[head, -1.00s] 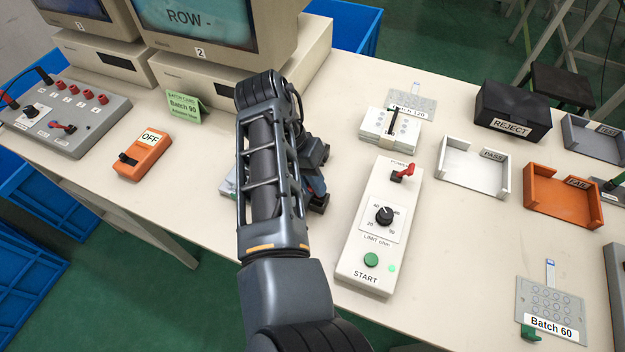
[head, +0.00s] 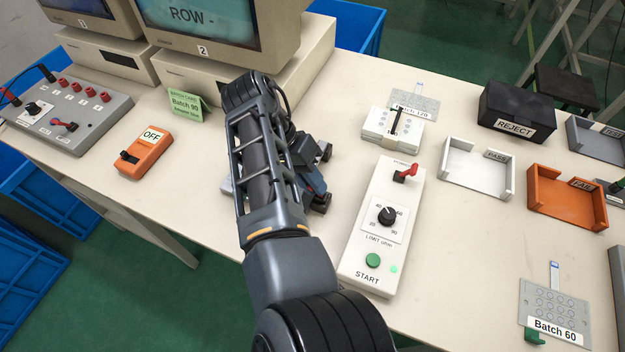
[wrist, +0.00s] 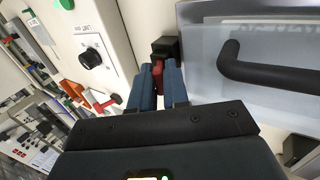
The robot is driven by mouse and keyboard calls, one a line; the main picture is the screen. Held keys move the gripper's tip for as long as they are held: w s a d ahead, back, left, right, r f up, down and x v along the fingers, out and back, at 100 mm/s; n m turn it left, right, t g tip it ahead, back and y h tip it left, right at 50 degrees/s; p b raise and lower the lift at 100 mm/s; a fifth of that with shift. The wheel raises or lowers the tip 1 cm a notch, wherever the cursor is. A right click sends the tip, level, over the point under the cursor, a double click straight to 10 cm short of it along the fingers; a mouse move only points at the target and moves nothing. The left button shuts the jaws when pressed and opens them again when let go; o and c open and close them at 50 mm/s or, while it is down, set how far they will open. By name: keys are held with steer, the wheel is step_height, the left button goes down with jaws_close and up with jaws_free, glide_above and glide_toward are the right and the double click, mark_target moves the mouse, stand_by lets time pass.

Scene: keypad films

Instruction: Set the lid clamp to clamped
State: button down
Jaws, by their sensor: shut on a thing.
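In the wrist view, the two blue fingers of my gripper (wrist: 157,90) are closed around a small red lever (wrist: 157,72), the lid clamp. A black block (wrist: 165,47) sits at the lever's far end. Beside it on the right is a clear, translucent lid (wrist: 225,40) with a black bar handle (wrist: 270,66). In the head view, my gripper (head: 318,190) is low over the table, left of the white START box. My own arm hides the lid and clamp there almost entirely. The lever's exact setting is hard to tell.
The white box (head: 378,235) with dial, green button and raised red switch (head: 406,172) stands close to the right of my gripper. White PASS (head: 476,190) and orange FAIL (head: 566,220) trays are right.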

steer(key=c, duration=1.2)
jaws_free()
